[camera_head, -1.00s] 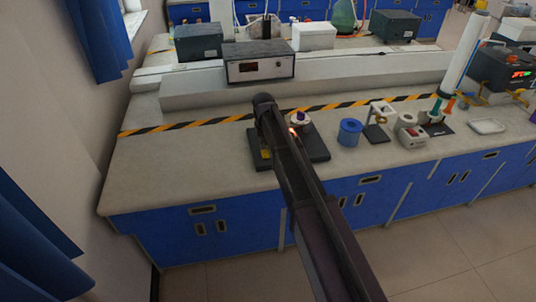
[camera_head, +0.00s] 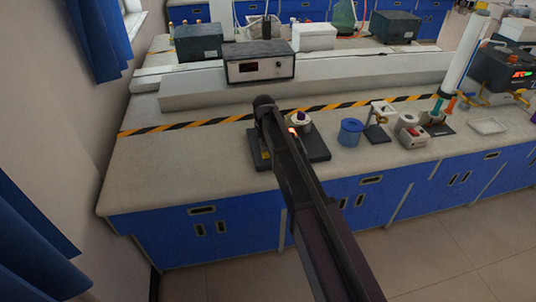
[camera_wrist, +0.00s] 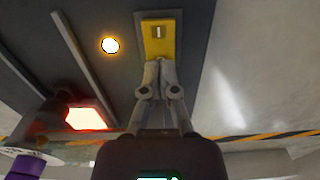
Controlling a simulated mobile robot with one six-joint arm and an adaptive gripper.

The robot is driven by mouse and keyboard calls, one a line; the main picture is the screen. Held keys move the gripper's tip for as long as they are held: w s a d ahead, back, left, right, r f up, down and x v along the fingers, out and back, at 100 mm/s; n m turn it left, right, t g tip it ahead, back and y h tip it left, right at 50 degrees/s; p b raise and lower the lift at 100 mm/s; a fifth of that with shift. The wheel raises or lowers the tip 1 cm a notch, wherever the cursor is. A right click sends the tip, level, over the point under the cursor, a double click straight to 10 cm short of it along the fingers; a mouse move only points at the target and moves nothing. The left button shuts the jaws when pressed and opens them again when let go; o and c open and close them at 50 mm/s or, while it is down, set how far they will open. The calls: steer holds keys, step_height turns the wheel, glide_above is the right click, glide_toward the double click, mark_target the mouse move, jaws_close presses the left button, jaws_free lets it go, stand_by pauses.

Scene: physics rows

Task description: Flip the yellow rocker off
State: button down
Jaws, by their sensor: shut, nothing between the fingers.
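The yellow rocker (camera_wrist: 159,25) is in the wrist view at top centre, on a dark panel (camera_wrist: 120,20). It bears a small pale mark near its middle. My gripper (camera_wrist: 160,66) is shut and empty, with its fingertips overlapping the rocker's lower edge in the picture; I cannot tell whether they touch it. In the head view a small bit of yellow (camera_head: 265,155) shows beside my arm on the dark base (camera_head: 318,148). My arm hides the fingertips there. Which way the rocker is tilted is not clear.
A round lamp (camera_wrist: 110,45) glows left of the rocker, and a red-orange light (camera_wrist: 90,118) glows below it. A white holder with a purple top (camera_head: 302,119) stands on the base. A blue cylinder (camera_head: 350,132) stands right. The bench's left end is clear.

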steer(key=shift+r, duration=0.1)
steer(key=shift+r+p, duration=3.35)
steer(key=shift+p, duration=0.15)
steer(key=shift+s+d, duration=0.25)
steer(key=s+d+m, duration=0.3)
steer(key=s+d, duration=2)
steer(key=s, duration=0.2)
steer(key=shift+s+d, duration=0.25)
steer(key=shift+s, duration=0.1)
